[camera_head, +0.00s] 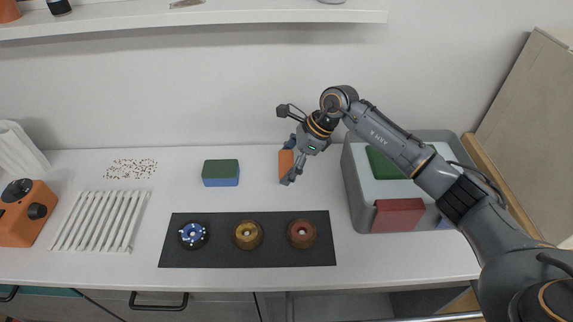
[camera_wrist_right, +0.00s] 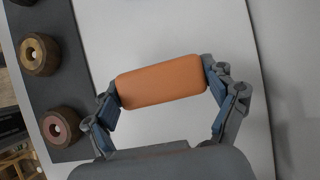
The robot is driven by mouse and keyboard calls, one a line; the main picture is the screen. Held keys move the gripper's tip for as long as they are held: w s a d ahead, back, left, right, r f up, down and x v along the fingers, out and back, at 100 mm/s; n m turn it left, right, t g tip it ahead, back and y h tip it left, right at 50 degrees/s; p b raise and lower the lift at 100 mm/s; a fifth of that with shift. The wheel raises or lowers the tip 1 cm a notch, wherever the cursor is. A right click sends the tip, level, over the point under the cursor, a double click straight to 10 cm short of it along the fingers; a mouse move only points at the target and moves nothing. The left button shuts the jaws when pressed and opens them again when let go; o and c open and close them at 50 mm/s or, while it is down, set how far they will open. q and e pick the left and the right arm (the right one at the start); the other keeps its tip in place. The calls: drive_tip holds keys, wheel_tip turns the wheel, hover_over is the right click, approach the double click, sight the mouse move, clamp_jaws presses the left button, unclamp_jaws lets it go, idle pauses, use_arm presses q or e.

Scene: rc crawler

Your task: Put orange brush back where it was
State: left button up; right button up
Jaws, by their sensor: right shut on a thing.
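The orange brush (camera_head: 286,164) is a block-like piece between the fingers of my right gripper (camera_head: 290,160), over the rear part of the white table, right of the centre. In the right wrist view the orange brush (camera_wrist_right: 162,82) lies crosswise, with one finger at each end. The right gripper is shut on it. I cannot tell whether its underside touches the table. Any bristles are hidden. My left gripper is not in view.
A green and blue block (camera_head: 221,173) sits left of the gripper. A grey bin (camera_head: 361,205) with green and red pieces stands right. A dark mat (camera_head: 215,256) with three wheels lies in front. A white ribbed rack (camera_head: 98,221) and an orange device (camera_head: 30,220) are left.

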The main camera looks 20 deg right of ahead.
drive_tip(key=shift+f, duration=0.85)
drive_tip(key=o, duration=1)
drive_tip(key=shift+c, duration=0.2)
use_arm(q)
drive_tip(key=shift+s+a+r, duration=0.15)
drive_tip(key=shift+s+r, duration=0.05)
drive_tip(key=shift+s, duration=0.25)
use_arm(e)
drive_tip(key=shift+r, duration=0.2)
drive_tip(key=shift+d+r, duration=0.15)
drive_tip(key=shift+r, duration=0.05)
use_arm(q)
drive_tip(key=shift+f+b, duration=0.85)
drive_tip(key=shift+b, duration=0.15)
use_arm(e)
drive_tip(key=v, duration=1.1)
drive_tip(key=shift+r, duration=0.25)
